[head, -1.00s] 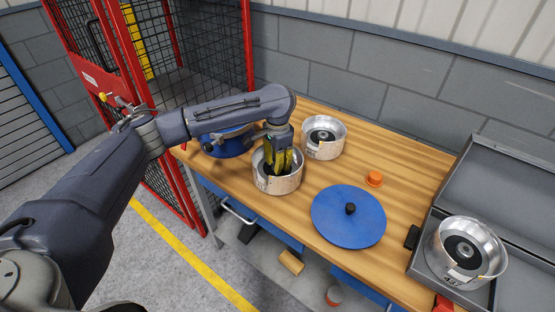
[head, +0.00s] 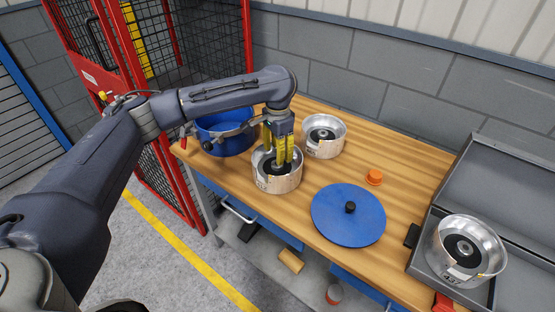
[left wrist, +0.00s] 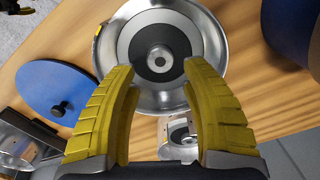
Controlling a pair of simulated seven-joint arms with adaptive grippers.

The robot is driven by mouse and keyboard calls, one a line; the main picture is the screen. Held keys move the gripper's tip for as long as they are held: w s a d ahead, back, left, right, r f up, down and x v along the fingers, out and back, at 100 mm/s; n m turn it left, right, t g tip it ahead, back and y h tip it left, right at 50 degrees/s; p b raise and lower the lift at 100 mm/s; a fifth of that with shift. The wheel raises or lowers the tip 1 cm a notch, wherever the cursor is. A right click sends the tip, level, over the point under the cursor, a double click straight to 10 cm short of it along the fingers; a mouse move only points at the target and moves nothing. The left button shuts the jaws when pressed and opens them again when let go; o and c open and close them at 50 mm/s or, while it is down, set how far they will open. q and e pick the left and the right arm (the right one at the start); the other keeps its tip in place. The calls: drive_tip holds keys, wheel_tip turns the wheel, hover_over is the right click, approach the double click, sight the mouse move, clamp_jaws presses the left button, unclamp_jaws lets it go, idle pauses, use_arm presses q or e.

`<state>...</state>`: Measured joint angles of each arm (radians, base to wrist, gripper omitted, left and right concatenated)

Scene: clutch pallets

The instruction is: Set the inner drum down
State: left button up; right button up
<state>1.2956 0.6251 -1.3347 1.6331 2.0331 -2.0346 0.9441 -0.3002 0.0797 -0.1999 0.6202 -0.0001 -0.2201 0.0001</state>
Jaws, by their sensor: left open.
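A silver drum (head: 277,183) with a dark centre and a small metal hub stands upright on the wooden workbench (head: 400,215). My left gripper (head: 279,160) points down over it, its yellow fingers open and holding nothing. In the left wrist view the same drum (left wrist: 103,70) lies beyond the spread fingertips (left wrist: 160,68), with its hub between and past them. A second silver drum (head: 324,148) stands just behind. A third drum (head: 465,270), marked 437, sits in the grey case at right. My right gripper is not in view.
A blue pot (head: 225,141) stands left of the near drum. A blue round lid (head: 348,222) with a black knob lies to its right. An orange cap (head: 374,177) is beyond the lid. The open grey case (head: 490,205) fills the right end.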

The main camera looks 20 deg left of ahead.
use_arm(q)
wheel_tip(320, 180, up, 8)
drive_tip(key=shift+f, duration=0.2)
